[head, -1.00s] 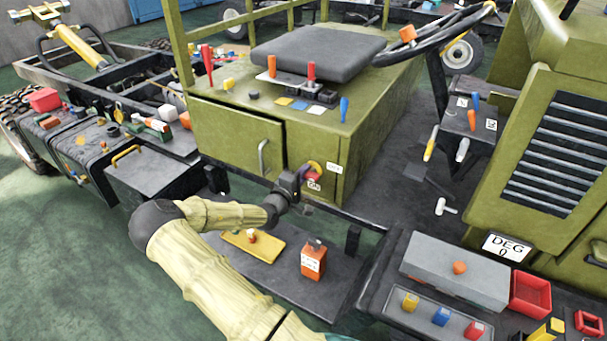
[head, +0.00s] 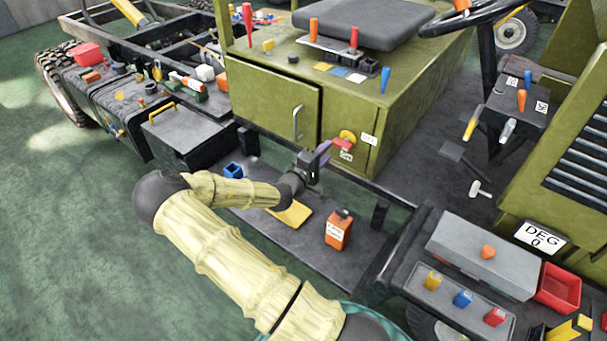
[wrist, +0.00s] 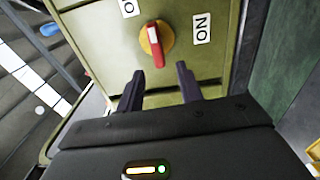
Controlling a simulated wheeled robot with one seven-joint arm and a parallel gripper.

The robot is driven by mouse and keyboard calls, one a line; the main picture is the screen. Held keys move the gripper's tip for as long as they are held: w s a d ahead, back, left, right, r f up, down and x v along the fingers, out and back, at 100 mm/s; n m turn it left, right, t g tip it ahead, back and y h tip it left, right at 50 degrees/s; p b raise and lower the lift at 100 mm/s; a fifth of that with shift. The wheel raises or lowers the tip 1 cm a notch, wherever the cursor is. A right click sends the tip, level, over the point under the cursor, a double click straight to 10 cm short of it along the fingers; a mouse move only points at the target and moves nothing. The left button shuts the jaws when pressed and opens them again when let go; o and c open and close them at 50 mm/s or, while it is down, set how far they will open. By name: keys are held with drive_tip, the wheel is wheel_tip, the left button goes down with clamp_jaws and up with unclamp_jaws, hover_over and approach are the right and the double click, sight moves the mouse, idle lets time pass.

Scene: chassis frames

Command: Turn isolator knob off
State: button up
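The isolator knob (head: 347,137) is a yellow disc with a red handle on the front of the olive green cabinet, near its right corner. In the wrist view the knob (wrist: 171,38) shows its red handle with a white stripe, standing nearly upright and slightly tilted. In the head view my gripper (head: 322,154) is left of the knob.
The cabinet door with a grey handle (head: 297,122) is left of the knob. Below are an orange bottle-like object (head: 338,231), a yellow plate (head: 291,215) and a blue open box (head: 233,170) on a dark shelf. A dark post (head: 379,215) stands at the right.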

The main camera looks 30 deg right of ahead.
drive_tip(key=v, duration=1)
drive_tip(key=shift+s+a+b, duration=0.15)
drive_tip(key=shift+a+b, duration=0.15)
drive_tip(key=shift+a, duration=0.1)
drive_tip(key=s+a+m+g+y+p, duration=0.3)
drive_tip(key=s+a+m+y+p, duration=0.25)
drive_tip(key=a+y, duration=0.65)
drive_tip(key=s+a+r+y+p, duration=0.2)
drive_tip(key=s+r, duration=0.3)
drive_tip(key=r, duration=0.3)
drive_tip(key=s+a+r+g+y+p, duration=0.1)
drive_tip(key=s+a+r+y+p, duration=0.1)
drive_tip(key=r, duration=0.6)
drive_tip(key=s+n+p, duration=0.1)
drive_tip(key=s, duration=0.1)
drive_tip(key=shift+s+a+y, duration=0.3)
drive_tip(key=shift+s+a, duration=0.05)
drive_tip(key=shift+a, duration=0.05)
